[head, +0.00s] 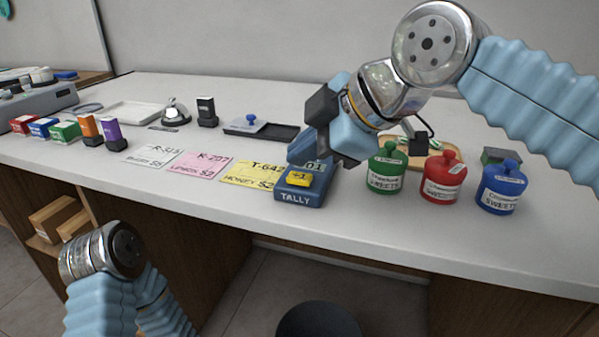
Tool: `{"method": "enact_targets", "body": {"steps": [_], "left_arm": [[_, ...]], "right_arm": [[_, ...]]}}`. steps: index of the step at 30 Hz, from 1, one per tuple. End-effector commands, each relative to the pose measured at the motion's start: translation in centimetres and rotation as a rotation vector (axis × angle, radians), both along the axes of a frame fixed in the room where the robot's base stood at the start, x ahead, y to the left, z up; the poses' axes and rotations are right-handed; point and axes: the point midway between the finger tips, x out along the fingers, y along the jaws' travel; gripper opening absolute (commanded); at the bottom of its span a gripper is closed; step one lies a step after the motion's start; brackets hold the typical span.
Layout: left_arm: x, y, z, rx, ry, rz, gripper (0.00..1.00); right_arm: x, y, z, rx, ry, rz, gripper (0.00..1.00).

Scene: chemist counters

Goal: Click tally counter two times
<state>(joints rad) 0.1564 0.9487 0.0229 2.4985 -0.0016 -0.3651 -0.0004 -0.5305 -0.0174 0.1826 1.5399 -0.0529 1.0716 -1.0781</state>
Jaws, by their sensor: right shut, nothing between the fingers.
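The tally counter (294,197) is a blue block marked "TALLY" near the counter's front edge. A yellow button marked "+1" (299,178) sits on its top.
Green (386,172), red (443,178) and blue (500,189) jars stand to the right. White (153,156), pink (202,165) and yellow (252,173) cards lie left of the tally counter. Stamps, a bell (176,112) and a tray (284,132) stand behind.

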Motion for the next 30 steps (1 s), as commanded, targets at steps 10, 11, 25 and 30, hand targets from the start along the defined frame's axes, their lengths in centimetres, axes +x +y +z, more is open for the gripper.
{"method": "enact_targets", "body": {"steps": [10,11,25,30], "left_arm": [[0.0,0.0,3.3,0.000,0.000,0.000,0.61],[0.0,0.0,3.6,0.000,0.000,0.000,0.61],[0.0,0.0,4.3,0.000,0.000,0.000,0.61],[0.0,0.0,4.3,0.000,0.000,0.000,0.61]], "right_arm": [[0.0,0.0,3.6,0.000,0.000,0.000,0.00],[0.0,0.0,3.9,0.000,0.000,0.000,0.00],[0.0,0.0,4.8,0.000,0.000,0.000,0.00],[0.0,0.0,4.8,0.000,0.000,0.000,0.00]]}}
